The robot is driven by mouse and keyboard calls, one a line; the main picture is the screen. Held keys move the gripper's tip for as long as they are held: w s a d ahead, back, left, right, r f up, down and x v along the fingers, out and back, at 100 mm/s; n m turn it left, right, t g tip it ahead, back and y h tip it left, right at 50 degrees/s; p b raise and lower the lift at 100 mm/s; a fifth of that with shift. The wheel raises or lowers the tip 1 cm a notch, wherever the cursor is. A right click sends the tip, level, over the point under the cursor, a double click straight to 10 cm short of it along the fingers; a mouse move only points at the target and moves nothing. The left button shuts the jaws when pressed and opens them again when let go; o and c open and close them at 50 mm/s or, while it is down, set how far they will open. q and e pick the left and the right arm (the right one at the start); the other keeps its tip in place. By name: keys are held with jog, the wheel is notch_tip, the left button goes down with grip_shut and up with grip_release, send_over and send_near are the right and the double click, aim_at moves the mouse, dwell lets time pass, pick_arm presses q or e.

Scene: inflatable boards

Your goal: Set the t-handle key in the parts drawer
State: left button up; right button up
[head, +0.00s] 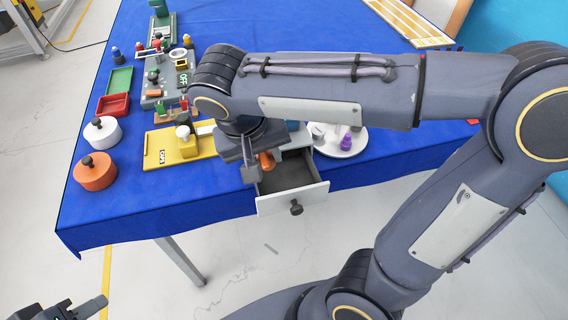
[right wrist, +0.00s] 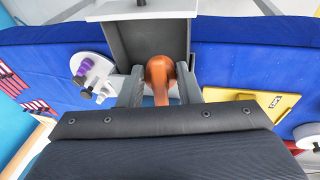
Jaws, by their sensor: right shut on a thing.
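The parts drawer (head: 318,195) is pulled out from a grey cabinet at the table's front edge, its dark inside looking empty. It also shows in the right wrist view (right wrist: 119,40). My right gripper (head: 262,168) is shut on the orange t-handle key (head: 266,160), over the back left part of the drawer. In the right wrist view the key (right wrist: 160,72) sits between the two fingers of my right gripper (right wrist: 160,88); its rounded orange part shows, and its far end is hidden. My left gripper (head: 88,308) is low at the bottom left, off the table, its opening unclear.
A yellow tray (head: 165,148) lies left of the drawer, with orange (head: 95,176) and white (head: 102,135) round lidded pots further left. A white round plate (head: 345,147) with a purple piece stands to the right. My right forearm hides part of the table.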

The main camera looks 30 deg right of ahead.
jog(key=shift+w+d, duration=0.25)
jog(key=shift+d, duration=0.35)
jog(key=shift+w+d, duration=0.25)
jog(key=shift+d, duration=0.35)
jog(key=x, duration=0.8)
jog(key=shift+a+f, duration=0.2)
jog(key=shift+f, duration=0.1)
jog(key=shift+x, duration=1.2)
jog(key=shift+w+d+r+g+y+p, duration=0.15)
jog(key=shift+d+r+g+y+p, duration=0.2)
jog(key=shift+y+p, duration=0.35)
jog(key=shift+w+d+f+g+y+p, duration=0.1)
jog(key=shift+d+g+y+p, duration=0.25)
jog(key=shift+y+p, duration=0.3)
jog(key=shift+a+f, duration=0.1)
jog(key=shift+f, duration=0.3)
